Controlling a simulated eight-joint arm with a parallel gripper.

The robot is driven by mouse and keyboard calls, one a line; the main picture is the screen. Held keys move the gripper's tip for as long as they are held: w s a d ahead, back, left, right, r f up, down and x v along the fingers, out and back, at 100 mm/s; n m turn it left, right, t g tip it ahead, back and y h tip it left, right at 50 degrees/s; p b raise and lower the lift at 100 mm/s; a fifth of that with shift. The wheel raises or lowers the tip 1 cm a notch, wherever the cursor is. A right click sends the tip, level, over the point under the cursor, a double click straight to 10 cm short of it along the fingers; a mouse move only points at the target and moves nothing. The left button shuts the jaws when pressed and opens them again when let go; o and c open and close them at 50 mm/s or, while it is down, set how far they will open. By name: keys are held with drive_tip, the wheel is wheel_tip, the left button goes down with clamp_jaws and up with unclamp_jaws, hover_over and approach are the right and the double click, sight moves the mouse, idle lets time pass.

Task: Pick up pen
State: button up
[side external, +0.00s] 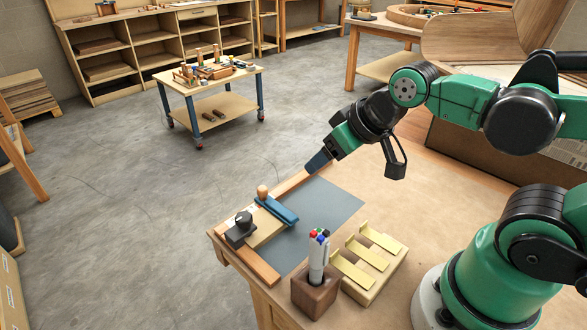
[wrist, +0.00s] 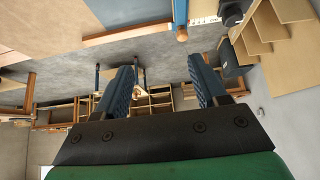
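Several pens (side external: 318,258) with white barrels and red, blue, green and dark ends stand upright, bunched together in a dark wooden block holder (side external: 316,296) near the table's front edge. My gripper (side external: 318,161) is above the far side of the table, up and away from the pens. In the wrist view my gripper (wrist: 162,72) shows two blue ridged fingers set well apart, open, with nothing between them. The pens cannot be made out in the wrist view.
A wooden rack with pale yellow strips (side external: 366,252) stands right of the holder. A grey mat (side external: 325,207) lies on the table (side external: 445,210). A blue bar (side external: 276,211) and a black knob (side external: 243,219) sit at its left edge. A wheeled cart (side external: 210,100) stands beyond.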

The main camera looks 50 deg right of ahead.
sight(320, 235)
drive_tip(key=shift+a, duration=0.1)
drive_tip(key=s+a+g, duration=0.2)
drive_tip(key=a, duration=0.1)
drive_tip(key=s+a+r+m+g, duration=0.1)
drive_tip(key=s+a+g, duration=0.1)
drive_tip(key=s+a, duration=0.1)
drive_tip(key=s+a+r+m+g, duration=0.1)
drive_tip(key=s+a+g, duration=0.1)
drive_tip(key=a, duration=0.3)
drive_tip(key=shift+s+a+g, duration=0.2)
drive_tip(key=shift+s+g, duration=0.2)
drive_tip(key=shift+g, duration=0.2)
drive_tip(key=shift+f, duration=2.7)
drive_tip(key=shift+c, duration=0.2)
clamp_jaws()
